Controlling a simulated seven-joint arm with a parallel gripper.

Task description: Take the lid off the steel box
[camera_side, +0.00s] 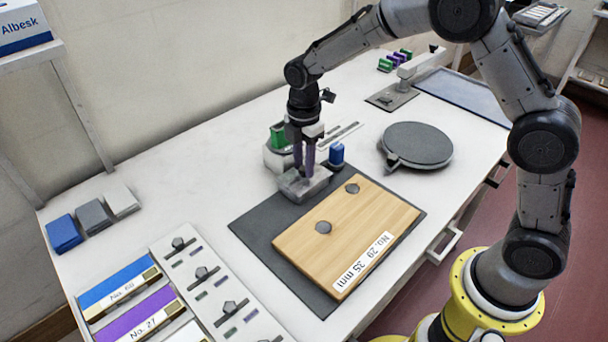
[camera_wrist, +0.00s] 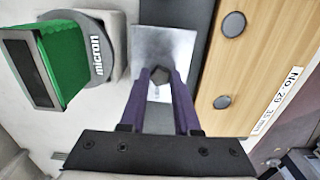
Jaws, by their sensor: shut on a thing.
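The steel box (camera_side: 303,186) stands on the back left corner of the dark mat (camera_side: 262,245). Its bright metal lid (camera_wrist: 150,50) shows from above in the wrist view, with a small dark knob (camera_wrist: 159,76) on it. My gripper (camera_side: 303,172) points down over the box, its purple fingers shut on the knob; the fingertips also show in the wrist view (camera_wrist: 160,74). I cannot make out a gap between lid and box. The front part of the lid is partly hidden by my fingers.
A wooden board (camera_side: 345,230) with two dark discs lies on the mat beside the box. A green-topped device (camera_wrist: 70,60) stands close on the box's other side. The table at left (camera_side: 190,165) is clear.

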